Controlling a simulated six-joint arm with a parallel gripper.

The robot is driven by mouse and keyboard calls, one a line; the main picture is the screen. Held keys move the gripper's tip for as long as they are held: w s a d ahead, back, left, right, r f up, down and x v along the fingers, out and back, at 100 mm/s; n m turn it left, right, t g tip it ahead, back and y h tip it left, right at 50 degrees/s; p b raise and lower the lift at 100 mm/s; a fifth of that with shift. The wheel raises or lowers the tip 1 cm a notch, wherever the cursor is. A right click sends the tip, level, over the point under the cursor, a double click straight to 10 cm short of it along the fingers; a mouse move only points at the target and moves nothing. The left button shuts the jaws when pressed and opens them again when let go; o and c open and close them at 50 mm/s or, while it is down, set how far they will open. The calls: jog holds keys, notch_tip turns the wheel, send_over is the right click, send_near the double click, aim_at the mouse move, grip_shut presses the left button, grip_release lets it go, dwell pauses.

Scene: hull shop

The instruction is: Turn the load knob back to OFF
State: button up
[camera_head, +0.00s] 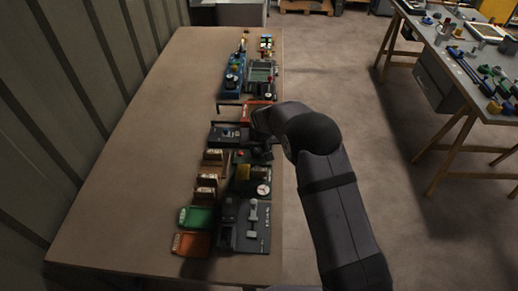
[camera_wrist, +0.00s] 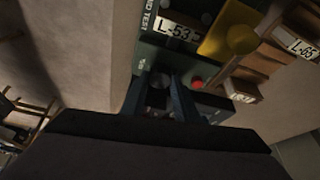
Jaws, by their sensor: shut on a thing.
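A dark green panel (camera_wrist: 146,52) with an "L-53" label and partly cut-off lettering ending in "TEST" fills the upper middle of the wrist view. The load knob seems to be the dark round part (camera_wrist: 159,82) between my fingers, low on this panel. My gripper (camera_wrist: 162,88) is shut on it, one finger on each side. The knob's pointer and its OFF mark cannot be made out. In the head view my gripper (camera_head: 260,152) is over the right side of the bench, and my wrist hides the knob there.
A red button (camera_wrist: 197,84) and a yellow block (camera_wrist: 228,38) sit close to my right finger. Labelled wooden holders (camera_head: 208,180) stand left of the panel on the bench (camera_head: 135,165). Green (camera_head: 196,217) and orange (camera_head: 190,244) trays lie nearer. The bench's left side is clear.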

jog(key=shift+d+f+n+y, duration=0.15)
jog(key=shift+n+y, duration=0.25)
jog(key=shift+n, duration=0.6)
jog(key=n+y+b, duration=0.1)
jog(key=n+b, duration=0.1)
jog(key=b, duration=0.1)
jog(key=shift+w+f+n+g, duration=0.1)
jog(key=shift+w+n+g, duration=0.05)
jog(key=shift+n+g, duration=0.25)
jog(key=shift+r+n+g+y+b, duration=0.2)
jog(key=shift+n+g+y+b, duration=0.1)
jog(key=shift+n+b, duration=1.05)
jog(key=o, duration=1.1)
jog(key=shift+c, duration=0.2)
jog(key=shift+d+r, duration=0.1)
